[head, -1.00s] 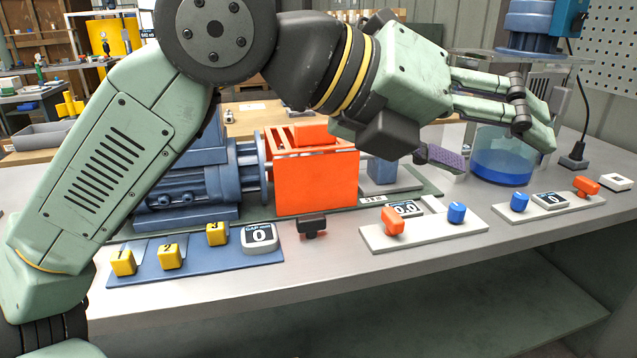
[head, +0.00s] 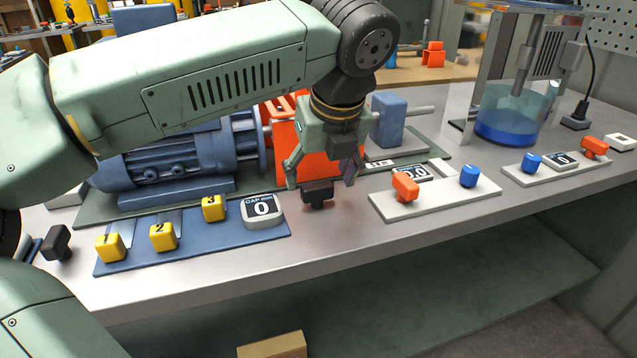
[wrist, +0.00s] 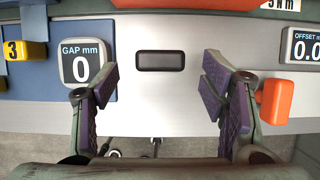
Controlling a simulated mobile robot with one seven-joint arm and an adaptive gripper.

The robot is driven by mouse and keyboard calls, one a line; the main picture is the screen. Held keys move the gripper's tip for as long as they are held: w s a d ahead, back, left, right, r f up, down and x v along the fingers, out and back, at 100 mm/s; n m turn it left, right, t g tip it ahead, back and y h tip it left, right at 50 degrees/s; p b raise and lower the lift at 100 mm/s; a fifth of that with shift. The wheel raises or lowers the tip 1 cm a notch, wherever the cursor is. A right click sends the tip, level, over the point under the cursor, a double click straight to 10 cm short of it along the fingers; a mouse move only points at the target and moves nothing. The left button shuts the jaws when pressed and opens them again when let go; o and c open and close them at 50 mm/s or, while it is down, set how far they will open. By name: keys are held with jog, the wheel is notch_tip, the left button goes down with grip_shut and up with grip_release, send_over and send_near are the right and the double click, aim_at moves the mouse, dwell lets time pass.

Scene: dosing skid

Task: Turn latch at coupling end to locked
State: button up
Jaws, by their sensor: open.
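A black latch (head: 317,193) stands at the front of the bench, just in front of the orange coupling guard (head: 330,165). In the wrist view the same black latch (wrist: 160,61) is a dark rounded bar lying crosswise, seen from above. My gripper (head: 320,178) points down over it, fingers spread to its left and right. In the wrist view my gripper (wrist: 160,82) is open and empty, with clear gaps between the latch and both purple-padded fingers. A second black latch (head: 57,243) stands at the far left of the bench.
A GAP mm display (head: 263,209) and yellow numbered blocks (head: 164,237) are to the left. An orange knob (head: 405,187) and blue knob (head: 468,176) on a pale plate are close on the right. In the wrist view, the right finger is near the orange knob (wrist: 274,101).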

aim_at(318, 187)
jog(key=shift+x, duration=1.65)
jog(key=c, duration=1.1)
jog(key=shift+c, duration=0.2)
